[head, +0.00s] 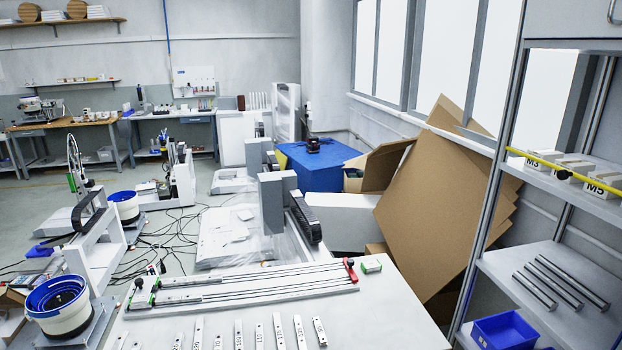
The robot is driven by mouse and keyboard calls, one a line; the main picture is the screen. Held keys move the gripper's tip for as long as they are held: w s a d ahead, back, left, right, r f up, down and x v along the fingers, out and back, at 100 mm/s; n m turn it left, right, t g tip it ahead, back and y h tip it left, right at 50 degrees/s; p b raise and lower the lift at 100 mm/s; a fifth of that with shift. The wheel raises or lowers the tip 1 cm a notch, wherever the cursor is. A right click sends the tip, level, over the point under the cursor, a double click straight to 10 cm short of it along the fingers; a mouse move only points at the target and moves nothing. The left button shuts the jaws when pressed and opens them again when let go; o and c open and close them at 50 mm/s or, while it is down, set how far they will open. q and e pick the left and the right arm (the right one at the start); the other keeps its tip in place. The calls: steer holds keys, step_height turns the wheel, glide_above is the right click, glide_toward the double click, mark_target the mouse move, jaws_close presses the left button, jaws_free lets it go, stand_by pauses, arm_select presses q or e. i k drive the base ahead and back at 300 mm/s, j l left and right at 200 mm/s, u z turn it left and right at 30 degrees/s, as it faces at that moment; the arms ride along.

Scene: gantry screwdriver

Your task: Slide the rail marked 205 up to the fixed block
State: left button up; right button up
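Several light metal rails with small printed numbers stand in a row along the front of the white table, including one at the middle (238,334) and one at the right end (319,331). The numbers are too small to read surely, so I cannot tell which rail is marked 205. Behind them lies a long fixture (255,288) with thin parallel rods. A red block (350,269) is at its right end, and green and black parts (140,290) are at its left end. I cannot tell which is the fixed block. Neither gripper is in view.
The table's right part (390,315) is clear. A shelf rack (555,275) with a blue bin (503,331) stands at right. Large cardboard sheets (445,200) lean behind the table.

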mark_target(201, 280)
steer(key=i+j+u, duration=0.1)
steer(key=i+u, duration=0.75)
steer(key=u, duration=0.15)
